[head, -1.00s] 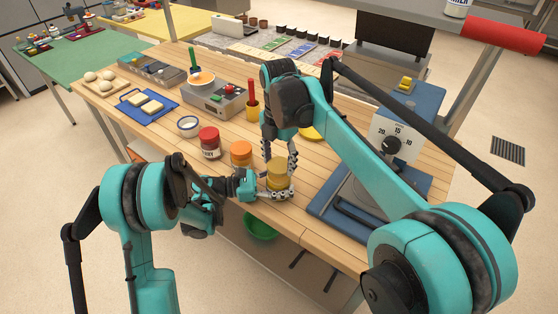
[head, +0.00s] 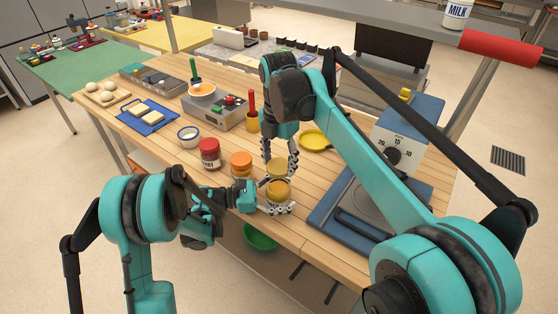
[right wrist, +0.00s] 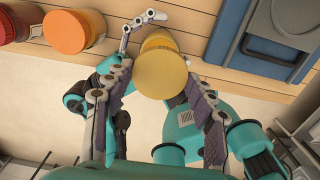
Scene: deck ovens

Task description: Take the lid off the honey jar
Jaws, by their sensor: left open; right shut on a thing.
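The honey jar (head: 279,191) stands near the front edge of the wooden bench, an amber jar with its top showing. Its yellow-gold lid (head: 277,166) is off it, held just above and slightly behind the jar. My right gripper (head: 280,160) points down and is shut on the lid; in the right wrist view the lid (right wrist: 160,73) sits between the fingers, with part of the jar (right wrist: 156,38) showing beyond it. My left gripper (head: 276,208) is open, low at the jar's front, with its fingers around the base. Whether they touch the jar is unclear.
An orange-lidded jar (head: 241,163) and a red-lidded jar (head: 210,150) stand left of the honey jar. A yellow plate (head: 315,140) lies behind to the right. A green bowl (head: 260,238) is below the bench.

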